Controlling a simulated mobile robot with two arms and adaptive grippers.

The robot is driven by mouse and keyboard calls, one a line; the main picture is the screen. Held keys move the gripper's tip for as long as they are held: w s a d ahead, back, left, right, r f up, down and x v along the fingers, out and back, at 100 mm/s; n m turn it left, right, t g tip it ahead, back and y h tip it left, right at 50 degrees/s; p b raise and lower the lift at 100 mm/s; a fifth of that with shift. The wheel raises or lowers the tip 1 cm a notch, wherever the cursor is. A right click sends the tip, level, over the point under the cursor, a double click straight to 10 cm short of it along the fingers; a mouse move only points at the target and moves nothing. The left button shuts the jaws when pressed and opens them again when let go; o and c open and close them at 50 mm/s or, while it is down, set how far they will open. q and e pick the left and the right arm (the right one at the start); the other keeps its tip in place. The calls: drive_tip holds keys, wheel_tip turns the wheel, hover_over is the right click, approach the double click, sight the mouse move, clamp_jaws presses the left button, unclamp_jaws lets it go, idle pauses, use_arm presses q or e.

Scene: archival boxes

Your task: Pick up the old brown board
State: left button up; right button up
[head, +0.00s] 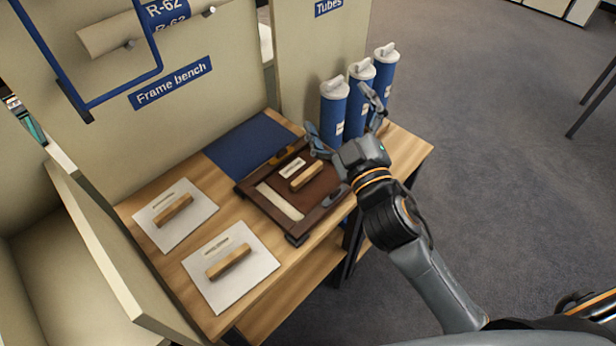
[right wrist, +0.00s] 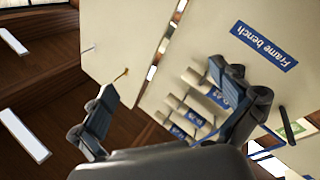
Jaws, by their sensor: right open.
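The old brown board (head: 322,193) lies in a dark brown frame (head: 245,188) on the wooden bench. It has a light wooden grip block (head: 306,176) and a small white label (head: 292,167) on top. A pale strip lies along its near left side. My right gripper (head: 345,122) is open and empty, above and beyond the board's far right corner, close to the blue tubes. Its spread fingers also show in the right wrist view (right wrist: 168,102), with nothing between them. The board cannot be made out in that view. My left gripper is not in view.
Two white boards (head: 191,225) with wooden grips lie at the bench's left and front. A blue mat (head: 250,143) lies behind the frame. Three blue tubes with white caps (head: 333,112) stand at the back right. A panel with a "Frame bench" sign (head: 170,83) rises behind.

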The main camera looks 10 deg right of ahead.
drive_tip(key=s+a+r+n+g+y, duration=0.35)
drive_tip(key=a+r+n+y, duration=0.8)
drive_tip(key=n+y, duration=0.4)
drive_tip(key=s+a+f+n+g+y, duration=0.2)
drive_tip(key=s+a+n+g+y, duration=0.15)
drive_tip(key=a+n+g, duration=0.45)
drive_tip(key=n+g+h, duration=0.5)
drive_tip(key=n+h, duration=0.5)
drive_tip(key=h, duration=0.9)
approach(307, 173)
drive_tip(key=p+x, duration=0.1)
drive_tip(key=x, duration=0.2)
drive_tip(key=shift+d, duration=0.1)
drive_tip(key=p+x, duration=0.1)
drive_tip(key=x, duration=0.3)
drive_tip(key=shift+f, duration=0.35)
drive_tip(key=shift+w+a+f, duration=0.2)
drive_tip(key=shift+a+f, duration=0.05)
drive_tip(key=shift+f, duration=0.15)
drive_tip(key=shift+c, duration=0.2)
